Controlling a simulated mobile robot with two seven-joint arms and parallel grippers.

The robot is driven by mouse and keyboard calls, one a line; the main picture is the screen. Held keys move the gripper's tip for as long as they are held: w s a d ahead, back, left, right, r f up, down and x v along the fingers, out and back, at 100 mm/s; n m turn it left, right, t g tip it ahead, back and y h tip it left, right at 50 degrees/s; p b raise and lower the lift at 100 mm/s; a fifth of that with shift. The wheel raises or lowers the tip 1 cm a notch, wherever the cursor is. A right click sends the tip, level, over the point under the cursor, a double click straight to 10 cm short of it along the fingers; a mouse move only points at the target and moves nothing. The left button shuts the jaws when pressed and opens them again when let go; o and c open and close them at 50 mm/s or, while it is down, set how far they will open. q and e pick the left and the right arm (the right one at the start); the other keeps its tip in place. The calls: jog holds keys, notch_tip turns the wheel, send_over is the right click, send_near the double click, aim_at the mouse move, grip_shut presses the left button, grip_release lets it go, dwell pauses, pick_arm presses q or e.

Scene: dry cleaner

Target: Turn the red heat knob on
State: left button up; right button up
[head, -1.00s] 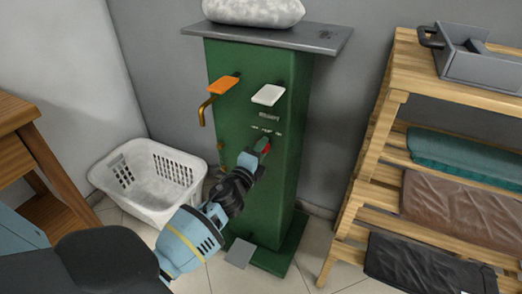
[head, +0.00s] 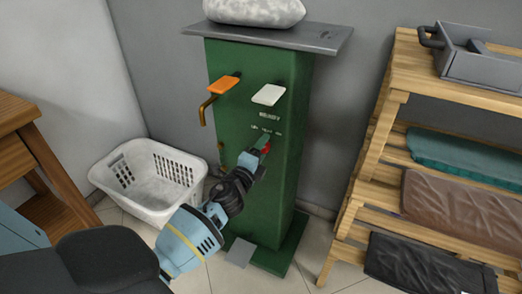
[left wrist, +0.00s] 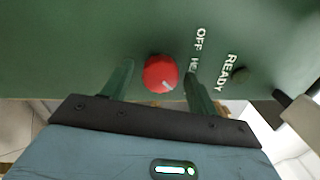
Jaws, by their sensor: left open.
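The red heat knob (head: 267,148) is on the front of the green press column (head: 242,190). In the left wrist view the round knob (left wrist: 160,72) has a white pointer mark toward its lower right. My left gripper (head: 260,146) is at the knob. In that wrist view its two fingers (left wrist: 159,80) are open, one on each side of the knob, with a visible gap at the left finger; the right finger is closer, and I cannot tell whether it touches. White lettering, "OFF" and a partly hidden word, is beside the knob. My right gripper is not in view.
Above the knob are an orange pedal-like lever (head: 223,84) and a white one (head: 268,95). A grey top (head: 300,38) bears a pale padded form. A white basket (head: 150,205) stands left on the floor. A wooden rack (head: 385,110) with folded cloths stands right.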

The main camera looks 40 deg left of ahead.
pick_arm(q)
jog(key=v, duration=0.7)
jog(key=shift+s+p, duration=0.35)
jog(key=shift+s, duration=0.05)
jog(key=shift+d, duration=0.1)
